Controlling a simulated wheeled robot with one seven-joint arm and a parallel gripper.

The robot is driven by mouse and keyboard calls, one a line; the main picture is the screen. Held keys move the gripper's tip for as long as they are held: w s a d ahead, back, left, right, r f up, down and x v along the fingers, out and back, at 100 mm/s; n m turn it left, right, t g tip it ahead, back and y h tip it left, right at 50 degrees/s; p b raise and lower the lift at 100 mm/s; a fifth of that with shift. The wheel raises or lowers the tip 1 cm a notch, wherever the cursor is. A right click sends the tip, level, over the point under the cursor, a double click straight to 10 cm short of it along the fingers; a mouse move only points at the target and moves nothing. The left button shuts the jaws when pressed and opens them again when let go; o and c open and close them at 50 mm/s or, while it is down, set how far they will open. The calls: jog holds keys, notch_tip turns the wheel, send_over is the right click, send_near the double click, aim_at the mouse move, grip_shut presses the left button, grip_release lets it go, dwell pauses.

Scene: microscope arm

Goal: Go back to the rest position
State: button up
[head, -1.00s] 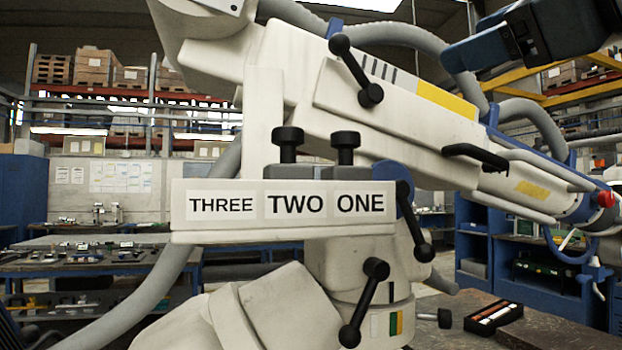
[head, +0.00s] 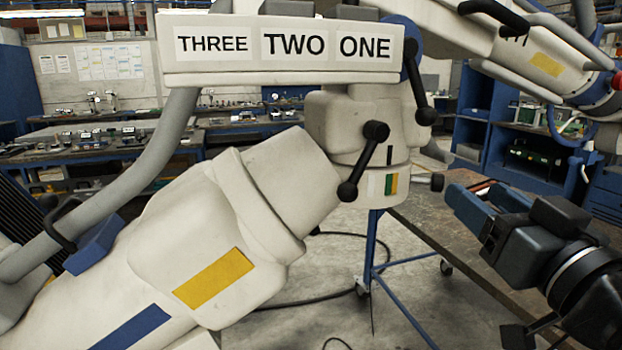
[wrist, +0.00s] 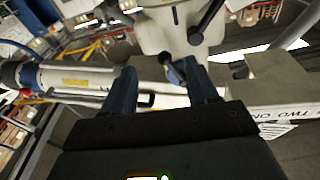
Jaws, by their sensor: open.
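My gripper (head: 482,198) is at the lower right of the head view, beside the big white microscope arm (head: 215,235) and over the workbench side. Its blue fingers point left and up, and they stand apart with nothing between them. In the wrist view my gripper (wrist: 163,75) also shows two separate fingers, with the white arm and its joint beyond them. The panel reading THREE TWO ONE (head: 285,45) is at the top of the head view, to the left of my gripper. Nothing is held.
A black lever knob (head: 376,131) sticks out of the white arm's joint. A dark workbench top (head: 445,225) on blue legs lies below and behind my gripper. Grey hoses (head: 150,165) curve at the left. Bare floor shows in the middle, with a black cable on it.

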jog(key=s+f+m+g+h, duration=0.2)
jog(key=s+f+m+h, duration=0.1)
jog(key=s+f, duration=1.55)
jog(key=s+f+g, duration=0.1)
jog(key=s+f, duration=0.2)
jog(key=s, duration=0.7)
jog(key=s+d+f+n+g, duration=0.1)
jog(key=s+f, duration=0.2)
jog(key=s, duration=0.6)
jog(key=shift+s+f+n+g, duration=0.3)
jog(key=shift+s, duration=0.05)
